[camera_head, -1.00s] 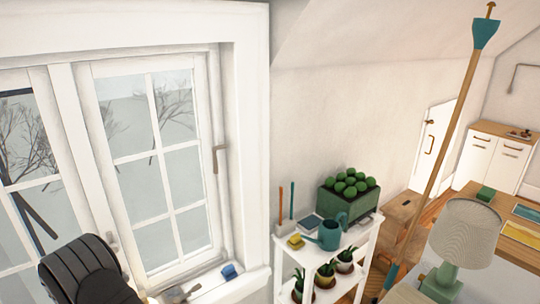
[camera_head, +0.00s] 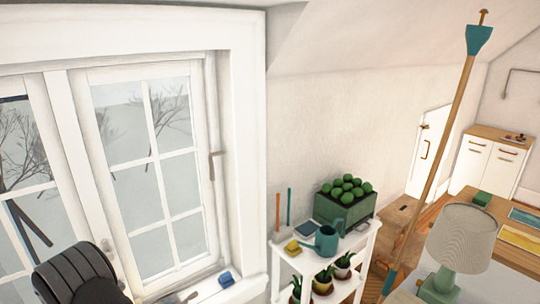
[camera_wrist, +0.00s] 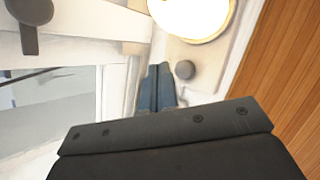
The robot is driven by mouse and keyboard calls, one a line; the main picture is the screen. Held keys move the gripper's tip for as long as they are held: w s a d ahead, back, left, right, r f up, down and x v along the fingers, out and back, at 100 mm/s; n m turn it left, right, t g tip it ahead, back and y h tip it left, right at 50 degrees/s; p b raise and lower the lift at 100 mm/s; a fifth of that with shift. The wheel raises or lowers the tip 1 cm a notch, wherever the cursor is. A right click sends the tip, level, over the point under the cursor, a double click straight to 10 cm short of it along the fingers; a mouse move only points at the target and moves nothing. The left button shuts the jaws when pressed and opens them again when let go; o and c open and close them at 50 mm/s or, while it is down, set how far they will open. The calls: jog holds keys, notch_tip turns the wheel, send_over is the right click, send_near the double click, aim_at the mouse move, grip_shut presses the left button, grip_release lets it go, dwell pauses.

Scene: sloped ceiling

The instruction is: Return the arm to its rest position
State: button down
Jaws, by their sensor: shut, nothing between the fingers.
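My gripper (camera_wrist: 156,88) shows in the wrist view as two narrow blue-grey fingers close together beyond the dark wrist body. It is shut, with nothing held between the fingers. A pale wall or ledge surface and a white window frame lie around it in that view. In the head view, a dark rounded segment of my arm (camera_head: 75,275) stands at the lower left in front of the window (camera_head: 150,165). The gripper fingers cannot be made out in the head view.
A white shelf (camera_head: 318,264) with a watering can (camera_head: 327,240) and a green planter (camera_head: 343,210) stands right of the window. A blue object (camera_head: 226,279) lies on the sill. A long pole (camera_head: 440,160) leans near a lamp (camera_head: 462,238).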

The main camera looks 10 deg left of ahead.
jog(key=shift+f, duration=1.6)
